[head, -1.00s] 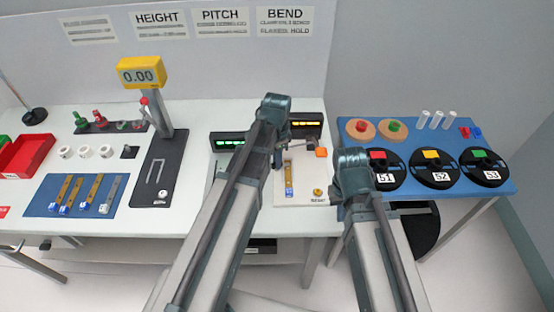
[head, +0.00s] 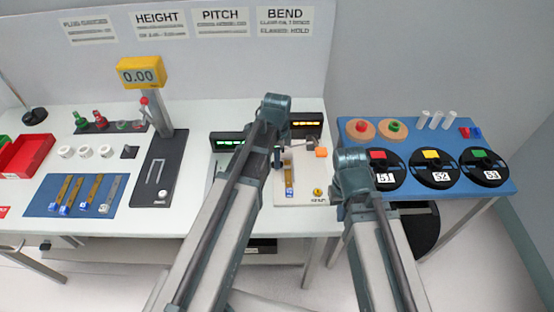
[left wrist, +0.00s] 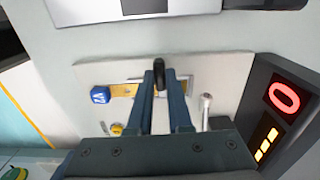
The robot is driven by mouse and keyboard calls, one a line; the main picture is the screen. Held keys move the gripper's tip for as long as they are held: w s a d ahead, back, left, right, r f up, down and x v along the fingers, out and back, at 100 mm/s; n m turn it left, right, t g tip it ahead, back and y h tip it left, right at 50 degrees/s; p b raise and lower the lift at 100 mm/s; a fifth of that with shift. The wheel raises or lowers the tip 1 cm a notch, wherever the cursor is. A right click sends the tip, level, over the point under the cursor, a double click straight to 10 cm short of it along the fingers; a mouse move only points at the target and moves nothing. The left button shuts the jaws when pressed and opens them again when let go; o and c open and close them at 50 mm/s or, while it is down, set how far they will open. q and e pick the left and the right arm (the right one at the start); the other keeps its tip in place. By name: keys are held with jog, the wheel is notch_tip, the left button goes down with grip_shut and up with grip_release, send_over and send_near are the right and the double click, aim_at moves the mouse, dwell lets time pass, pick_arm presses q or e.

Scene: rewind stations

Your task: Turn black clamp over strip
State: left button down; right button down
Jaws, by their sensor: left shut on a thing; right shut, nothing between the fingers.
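The black clamp (left wrist: 159,74) is a small dark bar between the fingertips of my left gripper (left wrist: 159,80), which is shut on it. In the left wrist view the clamp stands across the line of the brass strip (left wrist: 122,90); whether it touches the strip cannot be told. The strip has a blue end tag (left wrist: 100,95) and lies on the white bend plate (left wrist: 226,72); it also shows in the head view (head: 289,178). In the head view my left gripper (head: 278,158) is mostly hidden by its arm. My right gripper is hidden behind its own arm.
A lever with a pale knob (left wrist: 206,98) stands beside the fingers. A display with a red digit (left wrist: 284,96) stands close at the right. A blue table (head: 408,208) stands right.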

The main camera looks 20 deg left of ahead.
pick_arm(q)
jog(key=c, duration=0.8)
grip_release()
jog(key=shift+c, duration=0.2)
notch_tip(320, 180, up, 14)
jog(key=p, duration=1.3)
jog(key=shift+p, duration=0.4)
pick_arm(e)
notch_tip(320, 180, up, 14)
pick_arm(q)
jog(key=shift+f, duration=0.15)
pick_arm(e)
jog(key=shift+f, duration=0.1)
pick_arm(q)
jog(key=s+d+f+n+b, duration=0.1)
jog(key=s+d+n, duration=0.4)
jog(key=s, duration=0.2)
jog(key=s+d+f+n+y+b, duration=0.1)
jog(key=s+d+n+b, duration=0.1)
jog(key=s+d+n, duration=0.3)
jog(key=shift+s+d+f+n, duration=0.2)
jog(key=shift+s+f+n, duration=0.2)
jog(key=shift+s, duration=0.85)
pick_arm(e)
notch_tip(320, 180, down, 3)
jog(key=shift+r, duration=0.1)
